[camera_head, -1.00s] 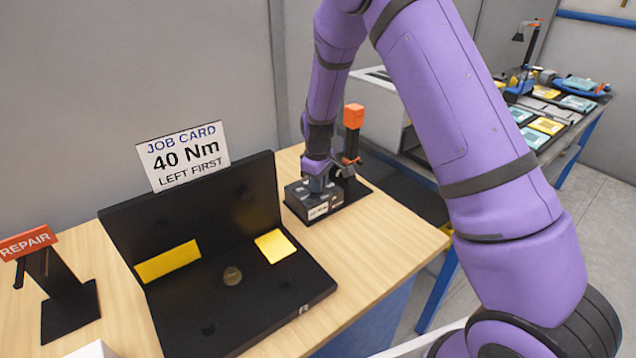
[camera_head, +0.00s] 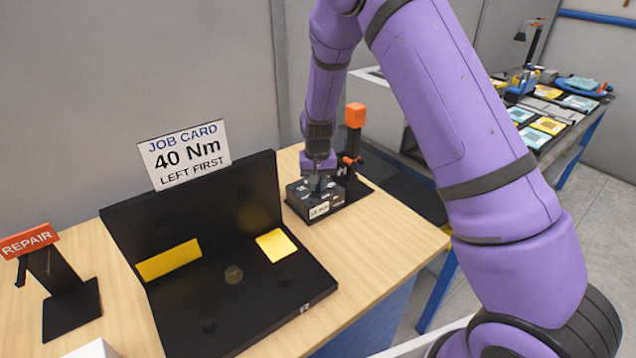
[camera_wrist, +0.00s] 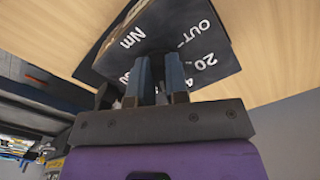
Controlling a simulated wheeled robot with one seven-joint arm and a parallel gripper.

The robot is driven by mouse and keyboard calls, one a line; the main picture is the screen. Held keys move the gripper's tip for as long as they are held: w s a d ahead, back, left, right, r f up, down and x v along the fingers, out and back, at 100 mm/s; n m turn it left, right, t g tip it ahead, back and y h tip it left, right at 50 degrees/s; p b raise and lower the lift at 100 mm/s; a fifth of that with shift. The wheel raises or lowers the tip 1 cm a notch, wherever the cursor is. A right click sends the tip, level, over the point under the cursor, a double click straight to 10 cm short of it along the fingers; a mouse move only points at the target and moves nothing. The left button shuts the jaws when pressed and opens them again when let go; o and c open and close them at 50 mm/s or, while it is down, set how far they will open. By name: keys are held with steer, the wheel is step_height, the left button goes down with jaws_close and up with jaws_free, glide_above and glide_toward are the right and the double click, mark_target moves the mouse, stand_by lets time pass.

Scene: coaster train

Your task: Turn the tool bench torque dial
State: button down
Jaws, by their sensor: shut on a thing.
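The torque dial's black box (camera_head: 312,207), with a white label on its front, stands on the wooden bench right of the black stand. In the wrist view its dark face (camera_wrist: 215,42) carries white marks, including "Nm", "20" and "OUT". My gripper (camera_head: 319,184) points down onto the top of this box. In the wrist view my two fingers (camera_wrist: 160,62) are close together and shut on the dial, which is mostly hidden between and behind them. I cannot read the dial's setting.
An orange-topped post (camera_head: 355,130) stands close behind my gripper. A "REPAIR" sign (camera_head: 27,240) is at the left. Bare bench (camera_head: 385,232) lies right of the box.

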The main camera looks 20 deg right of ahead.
steer(key=m, duration=0.7)
steer(key=shift+w+a, duration=0.15)
steer(key=shift+a, duration=0.05)
steer(key=m, duration=0.6)
steer(key=shift+w, duration=0.15)
steer(key=shift+m, duration=0.4)
steer(key=c, duration=1.1)
jaws_free()
step_height(320, 180, up, 11)
steer(key=shift+f, duration=0.1)
